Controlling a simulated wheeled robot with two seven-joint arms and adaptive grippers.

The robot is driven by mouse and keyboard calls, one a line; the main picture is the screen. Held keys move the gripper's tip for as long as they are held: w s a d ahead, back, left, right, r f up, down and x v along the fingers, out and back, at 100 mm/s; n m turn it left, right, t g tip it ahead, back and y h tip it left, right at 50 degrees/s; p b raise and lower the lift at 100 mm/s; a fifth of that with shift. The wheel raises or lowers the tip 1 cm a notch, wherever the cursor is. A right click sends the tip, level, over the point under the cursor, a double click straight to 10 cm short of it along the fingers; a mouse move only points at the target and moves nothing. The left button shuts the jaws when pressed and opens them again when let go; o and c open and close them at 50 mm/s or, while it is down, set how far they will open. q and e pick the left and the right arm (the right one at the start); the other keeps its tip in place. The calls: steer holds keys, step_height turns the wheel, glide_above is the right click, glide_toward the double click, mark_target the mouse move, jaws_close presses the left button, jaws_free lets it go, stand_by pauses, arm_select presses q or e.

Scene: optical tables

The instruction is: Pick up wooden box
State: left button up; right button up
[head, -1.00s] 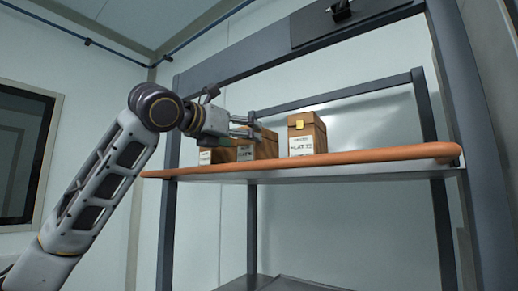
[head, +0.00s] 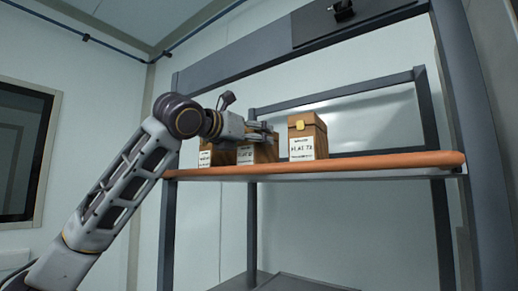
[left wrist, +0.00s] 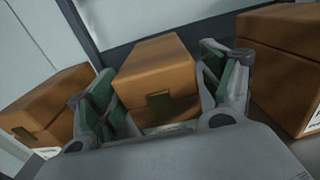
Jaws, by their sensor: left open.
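Wooden boxes with white labels stand in a row on the orange-edged shelf. In the head view the right box (head: 307,139) is fully visible, the middle box (head: 256,153) is partly covered by my left gripper (head: 263,132), and the left box (head: 218,159) is partly behind my arm. In the left wrist view my open left gripper (left wrist: 160,92) has its green-padded fingers on either side of the middle box (left wrist: 155,70), apparently without closing on it. The left box (left wrist: 45,105) and right box (left wrist: 285,60) lie outside the fingers. My right gripper is not in view.
The shelf (head: 350,164) has an orange front edge and dark upright posts (head: 490,140) at its sides. A dark crossbar runs behind the boxes. Shelf room to the right of the right box is clear.

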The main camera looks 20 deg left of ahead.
arm_select(q)
steer(key=shift+p+x, duration=0.35)
steer(key=shift+x, duration=1.05)
steer(key=c, duration=1.3)
